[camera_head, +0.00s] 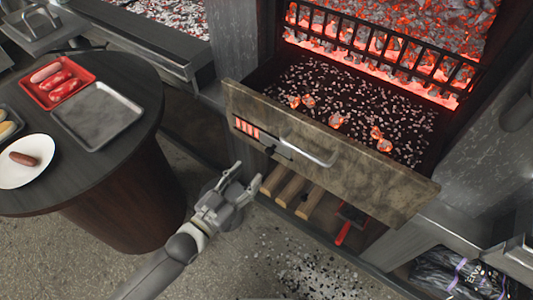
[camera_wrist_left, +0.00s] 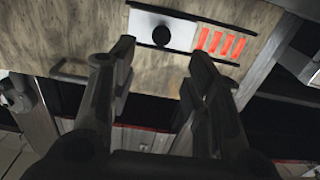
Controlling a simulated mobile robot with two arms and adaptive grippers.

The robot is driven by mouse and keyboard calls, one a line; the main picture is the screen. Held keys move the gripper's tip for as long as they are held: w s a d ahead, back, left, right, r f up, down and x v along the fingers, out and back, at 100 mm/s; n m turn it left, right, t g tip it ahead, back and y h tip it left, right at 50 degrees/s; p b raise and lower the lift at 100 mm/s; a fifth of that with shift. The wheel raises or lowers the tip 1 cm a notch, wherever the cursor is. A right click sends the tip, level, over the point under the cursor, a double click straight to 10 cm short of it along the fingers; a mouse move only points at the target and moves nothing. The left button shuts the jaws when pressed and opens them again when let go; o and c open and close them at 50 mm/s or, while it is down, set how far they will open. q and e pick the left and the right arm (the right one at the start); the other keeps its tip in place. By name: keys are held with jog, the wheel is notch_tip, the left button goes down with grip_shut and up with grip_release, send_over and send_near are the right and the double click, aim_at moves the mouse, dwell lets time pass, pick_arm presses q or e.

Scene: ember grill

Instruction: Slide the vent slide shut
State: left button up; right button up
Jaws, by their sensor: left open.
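The vent slide (camera_head: 276,146) is a small plate with a dark knob on the tan drawer front (camera_head: 350,172). Several glowing red vent slots (camera_head: 246,128) show uncovered just left of it. In the left wrist view the slide (camera_wrist_left: 180,36) is a pale plate with a round black knob, between two dark rails, and the slots (camera_wrist_left: 219,43) lie to its right. My left gripper (camera_head: 246,176) is open and empty, in front of and below the slide. In the left wrist view the open fingers (camera_wrist_left: 160,62) point toward the plate, apparently apart from it. My right gripper is not in view.
A metal bar handle (camera_head: 308,150) juts from the drawer front beside the slide. The drawer is pulled out, with glowing coals (camera_head: 336,120) inside. Wood pieces and a red-handled tool (camera_head: 343,232) lie beneath. A round table (camera_head: 90,172) with trays and a plate stands left.

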aim_at(268, 152)
pick_arm(q)
jog(key=x, duration=0.9)
jog(key=shift+a, duration=0.1)
jog(key=shift+w+d+f, duration=0.1)
jog(key=shift+w+d, duration=0.2)
jog(key=shift+w, duration=0.1)
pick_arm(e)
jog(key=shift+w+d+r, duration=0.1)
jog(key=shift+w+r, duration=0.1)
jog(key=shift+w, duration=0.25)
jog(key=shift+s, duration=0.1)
pick_arm(q)
jog(key=shift+c, duration=1)
grip_shut()
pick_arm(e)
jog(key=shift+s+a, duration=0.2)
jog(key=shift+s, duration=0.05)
